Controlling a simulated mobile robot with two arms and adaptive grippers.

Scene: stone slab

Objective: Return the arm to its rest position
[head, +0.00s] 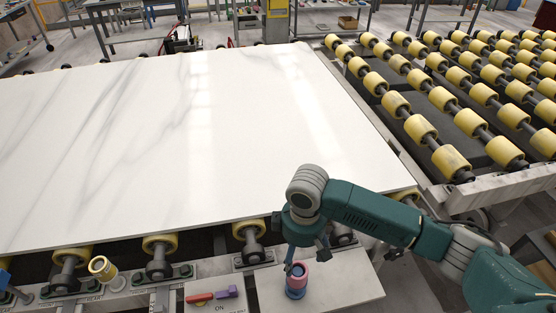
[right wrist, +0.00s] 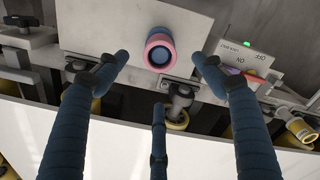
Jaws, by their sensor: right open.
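My right gripper (head: 306,257) is over the front edge of the machine, fingers pointing down. In the right wrist view its fingers (right wrist: 160,62) are spread wide with nothing between them. A pink and blue round piece (head: 296,282) stands upright on a pale panel below the gripper. In the right wrist view this piece (right wrist: 159,48) shows beyond the fingertips, apart from them. My right arm (head: 365,212) comes in from the right, bent, partly over the slab's near right corner. I do not see my left gripper.
A large white stone slab (head: 180,140) lies on rollers. Yellow rollers (head: 445,105) fill the right side. On the front edge are a red switch (head: 200,298), a purple piece (head: 228,292) and a yellow-rimmed cylinder (head: 102,268). The space above the slab is clear.

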